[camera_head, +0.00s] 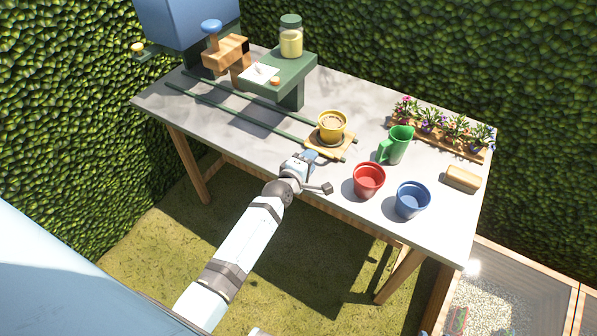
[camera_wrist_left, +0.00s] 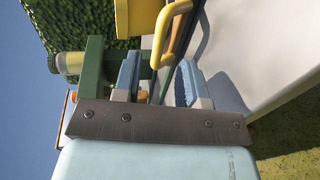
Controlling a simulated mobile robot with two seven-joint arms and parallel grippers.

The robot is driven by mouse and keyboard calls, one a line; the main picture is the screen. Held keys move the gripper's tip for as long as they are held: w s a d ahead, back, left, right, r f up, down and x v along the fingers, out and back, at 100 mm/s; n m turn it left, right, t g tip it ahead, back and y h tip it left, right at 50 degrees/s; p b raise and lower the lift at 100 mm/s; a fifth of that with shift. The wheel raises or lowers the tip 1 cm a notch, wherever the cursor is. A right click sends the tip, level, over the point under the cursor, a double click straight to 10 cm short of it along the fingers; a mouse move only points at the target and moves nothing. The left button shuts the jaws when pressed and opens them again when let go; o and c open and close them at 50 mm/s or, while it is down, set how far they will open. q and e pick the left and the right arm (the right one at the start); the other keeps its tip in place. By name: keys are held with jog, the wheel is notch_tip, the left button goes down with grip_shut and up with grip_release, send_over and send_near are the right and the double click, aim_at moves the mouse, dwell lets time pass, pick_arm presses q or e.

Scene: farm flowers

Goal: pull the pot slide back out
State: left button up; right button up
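The pot slide is a wooden plate (camera_head: 318,142) on two green rails (camera_head: 240,115), at their right, near end. My left gripper (camera_head: 313,157) is at the slide's front edge. In the left wrist view, a yellow handle loop (camera_wrist_left: 168,30) reaches down between the blue fingers (camera_wrist_left: 158,82) of the gripper. The fingers are apart, with a gap visible beside the handle, so it is not clamped. My right gripper is not in view.
A green stand (camera_head: 290,80) with a jar (camera_head: 291,38) is at the rails' far end. A red pot (camera_head: 369,180), a blue pot (camera_head: 411,200), a green jug (camera_head: 396,146), flowers (camera_head: 428,122) and a wooden block (camera_head: 463,178) occupy the table's right side.

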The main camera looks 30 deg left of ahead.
pick_arm(q)
jog(key=v, duration=0.7)
jog(key=shift+s, duration=0.2)
jog(key=s+d+m+g+h+p, duration=0.1)
jog(key=s+d+m+g+p, duration=0.1)
jog(key=s+m, duration=0.8)
jog(key=s+d+m+g+h+p, duration=0.1)
jog(key=s+d+m+g+p, duration=0.1)
jog(key=s+m, duration=0.8)
jog(key=s+d+p, duration=0.1)
jog(key=s+p, duration=0.1)
jog(key=shift+s+d+g, duration=0.3)
jog(key=shift+s, duration=0.1)
